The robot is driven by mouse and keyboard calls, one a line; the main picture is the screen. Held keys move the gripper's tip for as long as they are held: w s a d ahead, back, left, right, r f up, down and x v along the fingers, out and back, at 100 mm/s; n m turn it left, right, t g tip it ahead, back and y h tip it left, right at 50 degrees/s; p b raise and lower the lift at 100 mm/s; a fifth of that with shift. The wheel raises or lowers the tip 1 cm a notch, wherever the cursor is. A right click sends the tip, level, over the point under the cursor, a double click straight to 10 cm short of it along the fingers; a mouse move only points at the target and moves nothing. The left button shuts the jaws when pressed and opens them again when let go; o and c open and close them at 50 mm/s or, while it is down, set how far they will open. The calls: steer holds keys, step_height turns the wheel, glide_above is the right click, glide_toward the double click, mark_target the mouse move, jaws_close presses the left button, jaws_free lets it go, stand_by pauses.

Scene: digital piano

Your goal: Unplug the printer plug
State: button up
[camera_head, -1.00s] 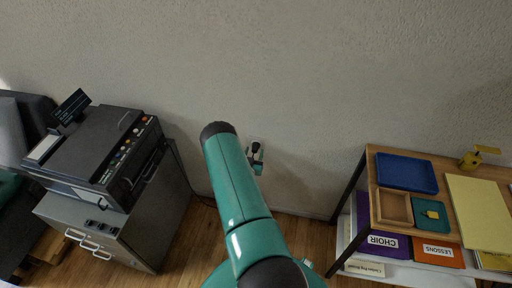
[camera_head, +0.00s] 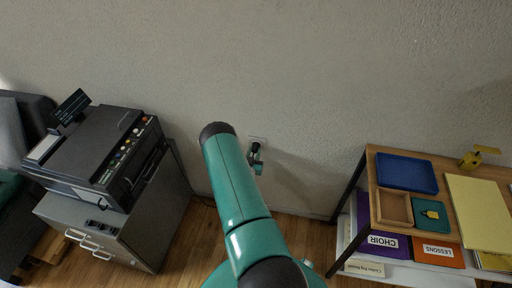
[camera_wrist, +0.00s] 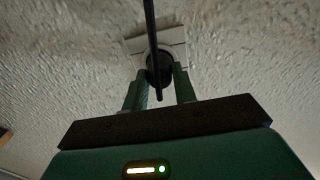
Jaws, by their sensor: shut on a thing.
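The black printer plug (camera_wrist: 159,66) is between the two green fingers of my gripper (camera_wrist: 160,76) in the wrist view, and the fingers are shut on it. Its black cord (camera_wrist: 151,20) crosses in front of it. Behind it is a pale wall outlet plate (camera_wrist: 173,35). I cannot tell whether the plug's prongs are still in the outlet. In the head view my gripper (camera_head: 256,159) is small and partly behind my arm, just below the outlet plate (camera_head: 258,140). The printer (camera_head: 98,150) stands at the left.
The printer sits on a grey cabinet (camera_head: 165,215) with drawers. At the right, a wooden shelf unit (camera_head: 380,160) holds a blue tray (camera_head: 407,173), a small wooden tray (camera_head: 394,207) and folders.

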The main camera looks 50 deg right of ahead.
steer(key=shift+v, duration=1)
stand_by(0.3)
steer(key=shift+v, duration=2.45)
